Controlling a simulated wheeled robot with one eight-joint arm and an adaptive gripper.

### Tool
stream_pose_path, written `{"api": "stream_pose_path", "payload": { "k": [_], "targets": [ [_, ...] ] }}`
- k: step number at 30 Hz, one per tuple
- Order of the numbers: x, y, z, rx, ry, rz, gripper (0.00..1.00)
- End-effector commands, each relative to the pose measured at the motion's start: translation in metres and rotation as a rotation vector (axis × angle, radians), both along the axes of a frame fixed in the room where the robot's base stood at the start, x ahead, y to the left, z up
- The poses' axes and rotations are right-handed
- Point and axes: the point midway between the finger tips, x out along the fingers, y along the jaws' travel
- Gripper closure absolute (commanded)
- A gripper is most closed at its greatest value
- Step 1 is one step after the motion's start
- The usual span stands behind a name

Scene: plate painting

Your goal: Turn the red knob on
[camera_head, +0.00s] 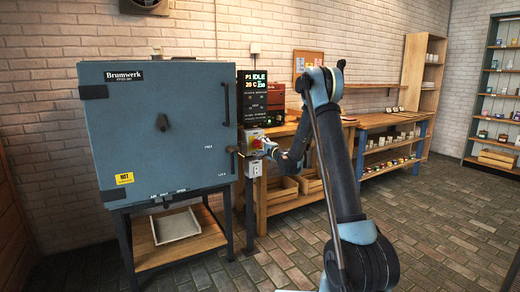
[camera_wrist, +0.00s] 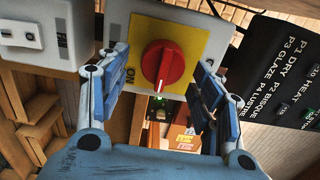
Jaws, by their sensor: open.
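The red knob (camera_wrist: 163,66) is round with a white pointer mark, on a yellow plate on a white box (camera_wrist: 188,17) in the wrist view. The pointer is toward the lower part of the picture, and "ON" is printed at the plate's left. My gripper (camera_wrist: 158,88) is open, with one blue finger on each side of the knob's lower part. I cannot tell whether either finger touches it. In the head view, my gripper (camera_head: 263,146) is small and in front of the switch box (camera_head: 253,136), hiding part of the knob.
The closed blue-grey kiln (camera_head: 165,130) stands left of the switch box. A dark display panel (camera_head: 259,98) reading "IDLE" hangs above the box. A grey socket box (camera_head: 253,168) is just below. Workbenches (camera_head: 385,120) line the wall to the right.

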Motion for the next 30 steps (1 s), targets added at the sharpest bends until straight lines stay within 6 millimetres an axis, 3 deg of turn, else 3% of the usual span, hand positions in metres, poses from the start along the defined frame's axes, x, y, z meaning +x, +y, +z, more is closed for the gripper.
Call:
{"api": "stream_pose_path", "payload": {
  "k": [15, 21, 30],
  "targets": [
    [-0.075, -0.051, -0.001, -0.001, 0.001, -0.001, 0.40],
    [-0.090, -0.061, -0.002, -0.001, 0.001, -0.002, 0.40],
    [-0.093, -0.063, -0.002, -0.001, 0.001, -0.001, 0.40]
  ]
}}
